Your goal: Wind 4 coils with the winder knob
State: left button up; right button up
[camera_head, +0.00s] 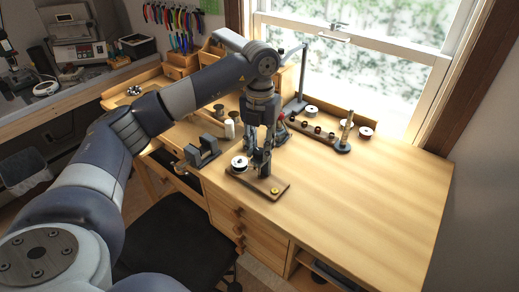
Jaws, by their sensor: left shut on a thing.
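The winder is a small dark wooden board (243,179) on the bench, with a white reel (239,163) at its left end and a round brass-yellow piece (275,190) at its near right end. My left gripper (262,171) points down over the middle of the board, just right of the reel. It is shut on the winder knob, which its fingers mostly hide. How many coils are on the reel is too small to tell. My right gripper is not in view.
A dark vice-like block (202,152) stands left of the winder. The bench's right half (380,190) is clear.

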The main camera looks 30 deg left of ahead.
pick_arm(q)
jog(key=m+b, duration=0.1)
jog(key=m, duration=0.3)
jog(key=shift+d+m+b, duration=0.1)
jog(key=shift+m+b, duration=0.2)
jog(key=shift+m, duration=0.1)
jog(key=m+b, duration=0.1)
jog(key=m, duration=0.3)
jog(key=m+b, duration=0.1)
jog(key=m, duration=0.4)
jog(key=shift+d, duration=0.15)
jog(key=m+b, duration=0.1)
jog(key=m, duration=0.4)
jog(key=shift+s, duration=0.15)
jog(key=m+b, duration=0.1)
jog(key=m, duration=0.4)
jog(key=shift+s+r, duration=0.1)
jog(key=m, duration=0.4)
jog(key=shift+b, duration=0.35)
jog(key=m, duration=0.5)
jog(key=shift+s, duration=0.15)
jog(key=shift+a+m+b, duration=0.2)
jog(key=shift+m+b, duration=0.1)
jog(key=shift+m, duration=1.8)
